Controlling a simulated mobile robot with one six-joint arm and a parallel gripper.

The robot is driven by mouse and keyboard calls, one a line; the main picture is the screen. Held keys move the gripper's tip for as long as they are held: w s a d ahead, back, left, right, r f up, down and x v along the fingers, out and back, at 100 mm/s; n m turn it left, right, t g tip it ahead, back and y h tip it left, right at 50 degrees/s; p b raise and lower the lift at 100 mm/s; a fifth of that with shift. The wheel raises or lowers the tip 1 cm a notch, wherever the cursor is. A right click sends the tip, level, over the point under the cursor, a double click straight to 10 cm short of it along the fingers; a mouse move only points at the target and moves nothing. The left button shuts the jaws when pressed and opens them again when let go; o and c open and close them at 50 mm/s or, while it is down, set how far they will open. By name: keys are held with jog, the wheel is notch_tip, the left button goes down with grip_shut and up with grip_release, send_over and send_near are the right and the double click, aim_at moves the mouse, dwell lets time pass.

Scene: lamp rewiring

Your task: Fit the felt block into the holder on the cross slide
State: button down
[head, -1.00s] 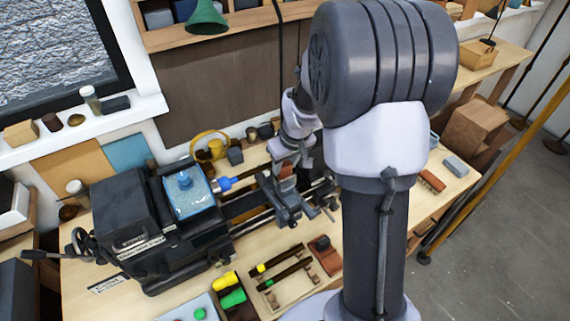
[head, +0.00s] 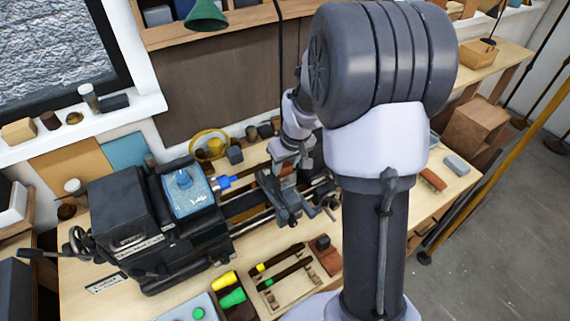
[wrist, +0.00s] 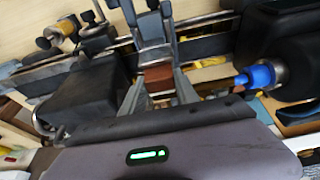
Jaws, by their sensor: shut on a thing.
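My gripper (wrist: 160,88) is shut on a reddish-brown block, which I take to be the felt block (wrist: 158,76). The block shows between the two grey fingers in the wrist view. In the head view, the block (head: 287,171) is a small reddish patch below my wrist. It is close above the grey cross slide (head: 281,203) of the lathe. A grey metal holder-like part (wrist: 153,32) lies just beyond the block in the wrist view. I cannot tell whether the block touches it.
The lathe's dark headstock (head: 125,215) stands left, with a blue-tipped spindle (head: 223,182) pointing at the slide. A wooden tray (head: 283,283) with dark rods lies in front. A red-brown brush-like block (head: 433,180) lies right. My arm hides part of the bench.

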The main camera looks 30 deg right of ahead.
jog(key=shift+f+b, duration=0.7)
jog(key=c, duration=0.8)
grip_release()
jog(key=shift+c, duration=0.2)
jog(key=p+v, duration=0.3)
jog(key=v, duration=1.4)
jog(key=s+a+f+m+t+y+b, duration=0.1)
jog(key=s+a+f+m+b, duration=0.3)
jog(key=s+a+f+b, duration=1.4)
jog(key=f+t+b, duration=0.1)
jog(key=b, duration=0.4)
jog(key=shift+s+m+y, duration=0.15)
jog(key=shift+m+y, duration=0.25)
